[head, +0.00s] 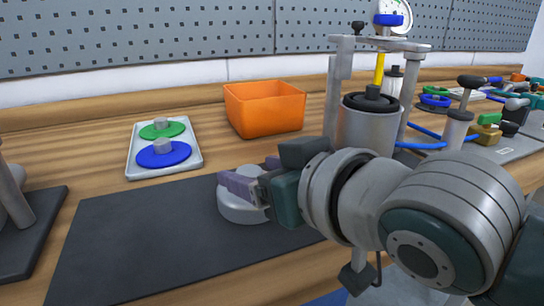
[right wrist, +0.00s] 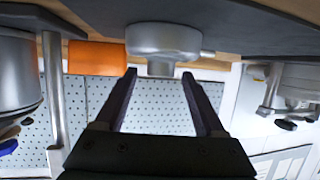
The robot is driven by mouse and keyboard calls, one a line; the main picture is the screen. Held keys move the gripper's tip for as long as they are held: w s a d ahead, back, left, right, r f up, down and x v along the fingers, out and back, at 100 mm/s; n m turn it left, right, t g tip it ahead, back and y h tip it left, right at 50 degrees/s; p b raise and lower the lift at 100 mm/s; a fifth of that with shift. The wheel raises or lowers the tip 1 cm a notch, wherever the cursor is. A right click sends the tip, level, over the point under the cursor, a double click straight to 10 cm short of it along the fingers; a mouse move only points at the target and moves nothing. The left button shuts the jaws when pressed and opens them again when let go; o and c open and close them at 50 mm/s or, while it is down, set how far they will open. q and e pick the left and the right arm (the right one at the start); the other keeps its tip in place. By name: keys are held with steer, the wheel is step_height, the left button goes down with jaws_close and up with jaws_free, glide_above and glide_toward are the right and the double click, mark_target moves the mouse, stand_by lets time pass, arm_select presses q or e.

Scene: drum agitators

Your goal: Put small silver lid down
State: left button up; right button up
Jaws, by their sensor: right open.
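The small silver lid (head: 240,208) lies on the dark mat (head: 140,235), near the mat's right part. In the right wrist view, which is upside down, the lid (right wrist: 165,38) shows its round body against the mat and its short knob (right wrist: 160,68) towards my fingers. My right gripper (head: 246,172) is open at the lid. Its two fingers stand apart on either side of the knob, with a visible gap on both sides in the right wrist view (right wrist: 159,75). The fingers partly hide the lid's top in the head view. My left gripper is not in view.
A white tray (head: 137,168) with green (head: 165,130) and blue (head: 170,155) discs stands left behind the mat. An orange bin (head: 265,110) is behind the lid. A silver vessel (head: 350,128) in a frame stands right, partly behind my arm. The mat's left part is clear.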

steer(key=p+v, duration=0.1)
steer(key=v, duration=0.9)
steer(key=shift+p, duration=0.4)
steer(key=s+d+f+m+g+h, duration=0.2)
steer(key=s+d+f+g+h, duration=0.1)
steer(key=s, duration=0.6)
steer(key=s+d+f+m+g+h, duration=0.1)
steer(key=s+d+f+g+h, duration=0.2)
steer(key=s+d+f+g, duration=0.2)
steer(key=s+d+f, duration=0.3)
steer(key=s+d, duration=0.1)
steer(key=shift+d+m+g+h, duration=0.3)
steer(key=shift+d+m, duration=0.05)
steer(key=shift+m, duration=0.05)
